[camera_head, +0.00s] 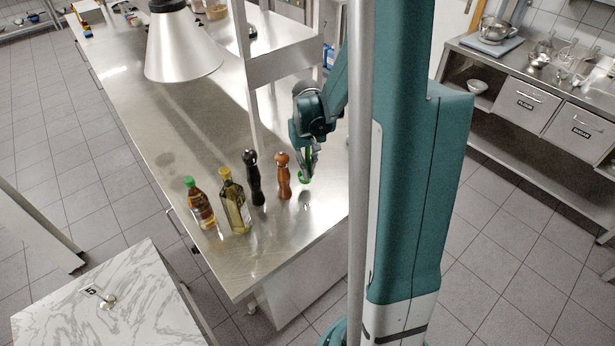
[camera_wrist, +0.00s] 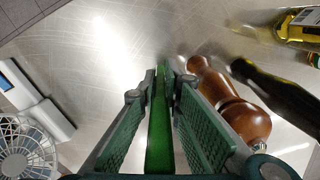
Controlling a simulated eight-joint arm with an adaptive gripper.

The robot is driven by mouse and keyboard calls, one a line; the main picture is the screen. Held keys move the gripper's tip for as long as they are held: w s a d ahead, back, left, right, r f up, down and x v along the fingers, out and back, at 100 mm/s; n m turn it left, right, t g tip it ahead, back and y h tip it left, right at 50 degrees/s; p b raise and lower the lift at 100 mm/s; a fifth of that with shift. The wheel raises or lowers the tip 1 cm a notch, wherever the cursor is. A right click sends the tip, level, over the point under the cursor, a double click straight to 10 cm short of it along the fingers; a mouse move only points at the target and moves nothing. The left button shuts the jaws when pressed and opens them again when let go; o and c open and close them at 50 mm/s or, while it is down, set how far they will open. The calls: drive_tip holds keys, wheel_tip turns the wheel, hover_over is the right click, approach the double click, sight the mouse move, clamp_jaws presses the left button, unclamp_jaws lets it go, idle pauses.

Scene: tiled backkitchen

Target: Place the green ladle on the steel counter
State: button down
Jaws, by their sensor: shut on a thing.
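The green ladle (camera_wrist: 161,130) is between the fingers of my gripper (camera_wrist: 163,85) in the wrist view, its handle running along the middle of the picture. In the head view, my gripper (camera_head: 309,165) points down over the steel counter (camera_head: 190,130), just right of the brown pepper mill. A bit of the green ladle (camera_head: 304,178) shows below the fingertips there, close to the counter top. I cannot tell whether it touches the surface. Most of the ladle is hidden by the fingers.
A brown mill (camera_head: 283,176), a black mill (camera_head: 254,178), an oil bottle (camera_head: 235,203) and a green-capped bottle (camera_head: 199,204) stand left of my gripper. A shelf (camera_head: 285,62) on posts rises behind. The counter's front corner is bare.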

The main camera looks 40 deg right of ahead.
sight(307, 161)
drive_tip(key=shift+f, duration=0.15)
drive_tip(key=shift+f, duration=1.9)
drive_tip(key=shift+f, duration=0.2)
drive_tip(key=c, duration=2.5)
unclamp_jaws()
drive_tip(key=shift+r, duration=0.2)
drive_tip(key=shift+r, duration=5.95)
drive_tip(key=shift+o, duration=0.5)
